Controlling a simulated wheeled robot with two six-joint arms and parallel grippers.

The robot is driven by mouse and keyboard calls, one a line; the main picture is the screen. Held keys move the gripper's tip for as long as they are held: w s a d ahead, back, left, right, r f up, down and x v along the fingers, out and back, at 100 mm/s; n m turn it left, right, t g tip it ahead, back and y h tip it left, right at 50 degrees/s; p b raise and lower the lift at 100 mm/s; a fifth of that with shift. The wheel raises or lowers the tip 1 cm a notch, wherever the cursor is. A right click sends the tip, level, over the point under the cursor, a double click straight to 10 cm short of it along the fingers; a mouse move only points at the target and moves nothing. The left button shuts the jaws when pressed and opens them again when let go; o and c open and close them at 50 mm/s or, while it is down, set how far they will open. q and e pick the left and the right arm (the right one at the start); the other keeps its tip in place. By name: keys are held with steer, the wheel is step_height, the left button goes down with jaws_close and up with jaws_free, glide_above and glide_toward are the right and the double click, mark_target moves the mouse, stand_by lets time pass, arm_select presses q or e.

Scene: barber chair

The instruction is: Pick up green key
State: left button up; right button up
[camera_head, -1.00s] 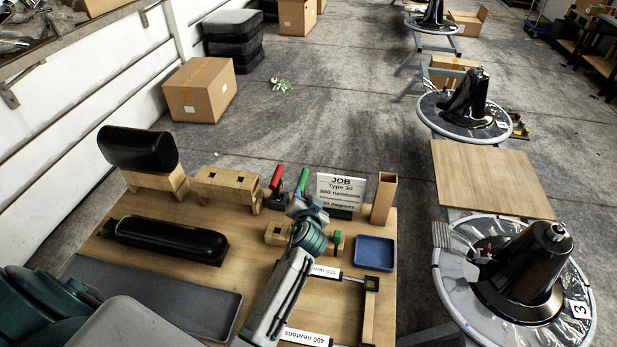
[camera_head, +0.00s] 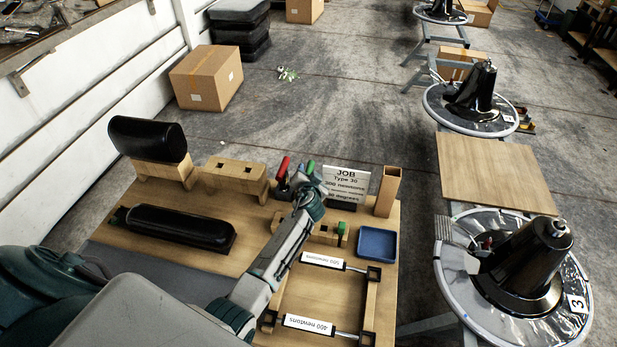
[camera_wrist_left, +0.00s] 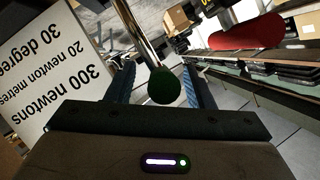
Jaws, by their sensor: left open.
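The green key shows in the left wrist view as a rounded dark green end (camera_wrist_left: 164,86) on a metal rod. It lies between the two blue-lined fingers of my left gripper (camera_wrist_left: 158,78), which is open; gaps show beside it. In the head view my left gripper (camera_head: 303,182) is at the tool rack beside the job sign, and it hides most of the key. A red-handled tool (camera_head: 283,167) stands just left of it; its red handle (camera_wrist_left: 247,34) also shows in the left wrist view. My right gripper is not in view.
The job sign (camera_head: 345,184) stands close to the right of the gripper, with a wooden post (camera_head: 388,192) beyond it. A blue tray (camera_head: 377,244), a wooden block with a green knob (camera_head: 341,228) and labelled bars (camera_head: 323,262) lie nearby. A black cushion (camera_head: 180,228) lies left.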

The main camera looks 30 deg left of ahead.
arm_select(q)
steer(key=shift+s, duration=0.1)
steer(key=shift+r, duration=0.1)
jaws_close()
